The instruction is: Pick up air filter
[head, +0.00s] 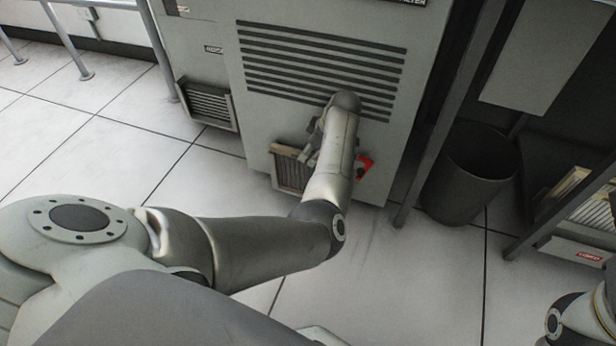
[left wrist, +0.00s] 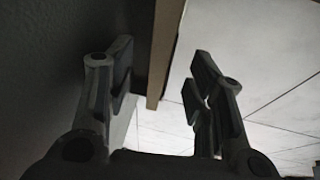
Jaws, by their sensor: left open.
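The air filter (head: 288,171), a pleated panel with a tan frame, sits at the lower front of the grey cabinet in the head view. Its right part is hidden behind my left arm. My left gripper (head: 311,150) is at the filter's upper right, partly hidden by my own wrist. In the left wrist view the left gripper (left wrist: 163,72) is open, with two fingers apart. A tan edge, apparently the filter frame (left wrist: 164,50), shows between the fingers. I cannot tell whether they touch it. My right gripper is out of view.
The grey cabinet (head: 330,25) with dark slots stands ahead. A red part (head: 364,166) shows beside my left arm. A dark bin (head: 468,178) and a shelf post (head: 440,115) stand to the right. A smaller vented unit (head: 209,107) is at left. Tiled floor (head: 120,150) is clear at left.

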